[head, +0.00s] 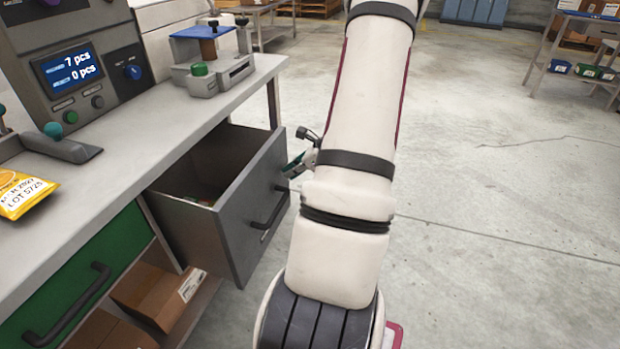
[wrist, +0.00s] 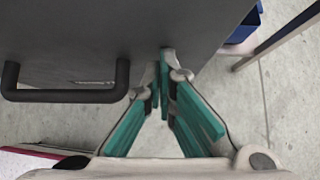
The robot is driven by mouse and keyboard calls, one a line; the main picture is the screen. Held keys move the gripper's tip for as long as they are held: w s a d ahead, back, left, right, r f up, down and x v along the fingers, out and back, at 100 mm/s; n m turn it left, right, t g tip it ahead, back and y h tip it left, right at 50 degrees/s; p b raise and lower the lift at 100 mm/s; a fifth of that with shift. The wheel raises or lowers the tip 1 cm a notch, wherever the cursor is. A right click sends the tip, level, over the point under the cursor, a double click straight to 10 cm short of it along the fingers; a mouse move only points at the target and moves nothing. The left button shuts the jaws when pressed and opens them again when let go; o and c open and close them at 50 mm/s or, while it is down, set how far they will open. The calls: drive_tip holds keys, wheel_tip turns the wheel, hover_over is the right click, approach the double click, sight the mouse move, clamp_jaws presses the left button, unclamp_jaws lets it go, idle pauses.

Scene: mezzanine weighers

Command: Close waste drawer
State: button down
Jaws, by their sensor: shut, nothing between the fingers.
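The waste drawer (head: 233,222) is a grey box with a dark bar handle, pulled out from under the bench. Some contents show faintly inside it. In the wrist view its grey front (wrist: 120,35) fills the top left, with the handle (wrist: 68,95) at the left. My gripper (wrist: 165,75) has teal finger pads, is shut and empty, and its tips are at the drawer front, right of the handle; I cannot tell if they touch. In the head view my arm mostly hides the gripper, and only a teal part shows beside the drawer's right edge.
The grey bench (head: 150,140) carries a counting console (head: 75,70), a yellow packet (head: 22,192) and a small press (head: 208,65). A green drawer (head: 85,275) is shut at left, above cardboard boxes (head: 158,296).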

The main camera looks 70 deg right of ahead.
drive_tip(key=w, duration=0.6)
drive_tip(key=w+a, duration=0.1)
drive_tip(key=w, duration=0.5)
drive_tip(key=w+b, duration=0.1)
drive_tip(key=w, duration=0.6)
drive_tip(key=shift+a, duration=0.25)
